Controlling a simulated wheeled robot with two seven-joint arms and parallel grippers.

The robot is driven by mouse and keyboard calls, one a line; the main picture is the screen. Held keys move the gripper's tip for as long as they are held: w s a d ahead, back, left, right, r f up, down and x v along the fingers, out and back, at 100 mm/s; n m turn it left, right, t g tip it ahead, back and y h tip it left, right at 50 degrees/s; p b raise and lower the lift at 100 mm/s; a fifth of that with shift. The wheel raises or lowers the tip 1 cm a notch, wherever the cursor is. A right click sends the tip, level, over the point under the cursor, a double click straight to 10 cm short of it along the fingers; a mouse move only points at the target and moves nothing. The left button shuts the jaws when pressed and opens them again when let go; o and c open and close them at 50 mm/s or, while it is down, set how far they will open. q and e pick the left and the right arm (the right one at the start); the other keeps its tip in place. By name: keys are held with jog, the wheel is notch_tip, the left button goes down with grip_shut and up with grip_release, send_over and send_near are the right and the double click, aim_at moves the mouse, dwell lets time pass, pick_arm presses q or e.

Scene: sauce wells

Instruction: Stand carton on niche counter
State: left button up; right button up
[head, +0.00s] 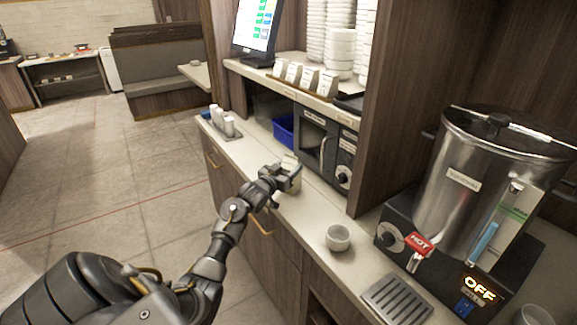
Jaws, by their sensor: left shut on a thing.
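My left gripper (282,178) reaches in from the left over the niche counter (312,208). It is shut on a small pale carton (291,163), which shows only in part behind the fingers. The carton is at the counter, in front of the dark microwave-like unit; I cannot tell whether its base touches the surface. My right gripper is not in view.
A white cup (338,237) stands on the counter to the right of the gripper. A large steel urn (465,180) with a drip tray (397,300) is at the right. White containers (225,124) stand at the counter's far end. A blue bin (284,131) sits under the shelf.

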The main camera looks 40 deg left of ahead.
pick_arm(q)
jog(key=shift+r, duration=0.1)
jog(key=o, duration=1.3)
jog(key=shift+o, duration=0.2)
jog(key=s+d+b, duration=0.1)
jog(key=s, duration=1.1)
jog(key=shift+d+b, duration=0.15)
jog(key=shift+b, duration=0.2)
